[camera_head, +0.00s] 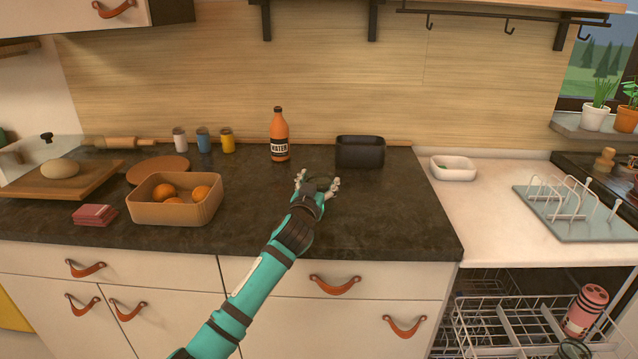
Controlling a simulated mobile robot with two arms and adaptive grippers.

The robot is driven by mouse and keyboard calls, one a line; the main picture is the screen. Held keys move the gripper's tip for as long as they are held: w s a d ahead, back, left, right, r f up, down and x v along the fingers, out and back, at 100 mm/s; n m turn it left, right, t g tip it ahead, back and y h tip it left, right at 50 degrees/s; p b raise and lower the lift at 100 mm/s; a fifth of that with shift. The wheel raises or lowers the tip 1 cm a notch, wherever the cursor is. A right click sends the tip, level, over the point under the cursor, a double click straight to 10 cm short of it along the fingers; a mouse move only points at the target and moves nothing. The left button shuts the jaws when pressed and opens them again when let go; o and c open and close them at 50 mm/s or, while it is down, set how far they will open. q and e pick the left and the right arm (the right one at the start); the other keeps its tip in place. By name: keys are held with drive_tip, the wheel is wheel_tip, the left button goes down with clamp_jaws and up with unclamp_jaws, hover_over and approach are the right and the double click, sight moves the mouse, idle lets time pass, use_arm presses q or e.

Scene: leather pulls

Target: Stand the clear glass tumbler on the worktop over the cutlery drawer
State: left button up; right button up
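My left gripper (318,181) is over the dark worktop (375,220), above the cutlery drawer (290,285). Its two fingers are spread wide apart. A faint clear shape with a dark curved rim, which looks like the clear glass tumbler (321,181), shows between the fingers. The hand hides most of it, and I cannot tell whether it touches the worktop. Another round glass rim (574,349) shows at the bottom edge in the dishwasher rack. My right gripper is not in view.
A box of oranges (176,205) is to the left. A pulled-out dishwasher rack (520,325) with a pink cup (587,309) is low at right. The worktop right of the gripper is clear.

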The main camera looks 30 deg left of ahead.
use_arm(q)
drive_tip(key=o, duration=0.4)
drive_tip(key=shift+c, duration=0.2)
drive_tip(key=v, duration=1.2)
drive_tip(key=shift+r+b, duration=0.2)
drive_tip(key=shift+b, duration=0.1)
drive_tip(key=shift+f, duration=0.1)
